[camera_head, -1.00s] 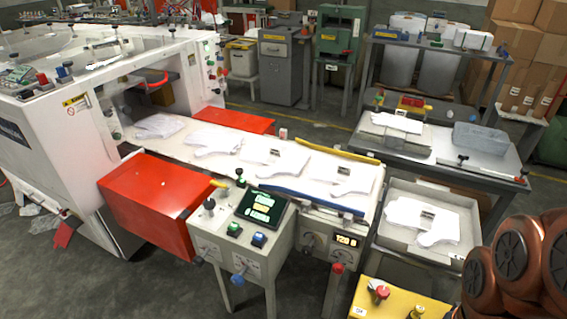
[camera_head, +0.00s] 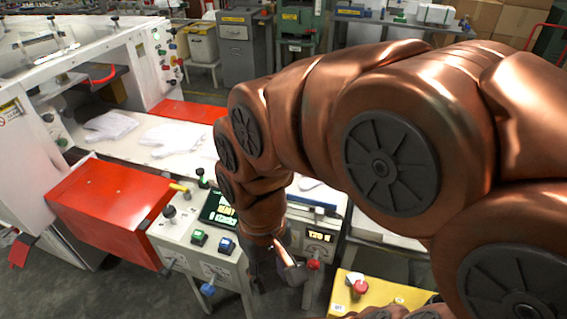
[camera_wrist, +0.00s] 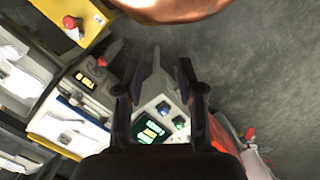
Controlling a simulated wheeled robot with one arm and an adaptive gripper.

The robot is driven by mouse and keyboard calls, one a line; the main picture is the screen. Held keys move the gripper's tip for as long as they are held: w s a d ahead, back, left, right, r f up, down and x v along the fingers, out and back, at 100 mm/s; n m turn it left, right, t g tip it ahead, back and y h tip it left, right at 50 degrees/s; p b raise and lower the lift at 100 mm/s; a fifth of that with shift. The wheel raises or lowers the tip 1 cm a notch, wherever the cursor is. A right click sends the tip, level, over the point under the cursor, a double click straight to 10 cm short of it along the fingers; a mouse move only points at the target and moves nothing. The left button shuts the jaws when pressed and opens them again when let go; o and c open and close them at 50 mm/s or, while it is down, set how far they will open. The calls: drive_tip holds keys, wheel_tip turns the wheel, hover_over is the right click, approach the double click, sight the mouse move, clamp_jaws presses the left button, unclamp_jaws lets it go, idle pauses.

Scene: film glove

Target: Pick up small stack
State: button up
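White flat glove stacks lie on the pale conveyor (camera_head: 82,148) in the head view. One stack (camera_head: 110,126) is at the left near the machine opening, and another stack (camera_head: 172,138) lies to its right. A sliver of a further stack (camera_head: 308,184) shows past my arm; the rest of the conveyor's right part is hidden by the arm. My gripper (camera_wrist: 160,88) is open and empty in the wrist view, its two dark fingers apart over the control box. In the head view it hangs low in front of the control box, away from the stacks.
The control box (camera_head: 170,238) with a screen and knobs stands before the conveyor. A red cover (camera_head: 110,205) is at left, beside the white machine (camera_head: 30,130). A yellow box (camera_head: 385,296) with a red knob stands at lower right. Grey floor is open at lower left.

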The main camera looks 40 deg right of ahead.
drive_tip(key=w+d+r+m+t+y+b, duration=0.15)
drive_tip(key=w+m+b, duration=0.35)
drive_tip(key=w, duration=1.2)
drive_tip(key=w+d+f+m+t+y+b, duration=0.1)
drive_tip(key=w+d+m+y+b, duration=0.1)
drive_tip(key=w+d+m, duration=0.75)
drive_tip(key=w+d+f+m+t+h+b, duration=0.15)
drive_tip(key=d+f+m, duration=0.35)
drive_tip(key=d, duration=0.7)
drive_tip(key=w+d+f+m+y+b, duration=0.1)
drive_tip(key=w+d+f+m+b, duration=0.2)
drive_tip(key=d, duration=0.8)
drive_tip(key=w+d+f+m+t+h+b, duration=0.15)
drive_tip(key=d+f+m, duration=0.45)
drive_tip(key=d, duration=0.6)
drive_tip(key=shift+y, duration=0.35)
drive_tip(key=shift+w+d+p+x, duration=0.15)
drive_tip(key=shift+x, duration=1.8)
drive_tip(key=shift+w+d+p+x, duration=0.15)
drive_tip(key=shift+x, duration=1.85)
clamp_jaws()
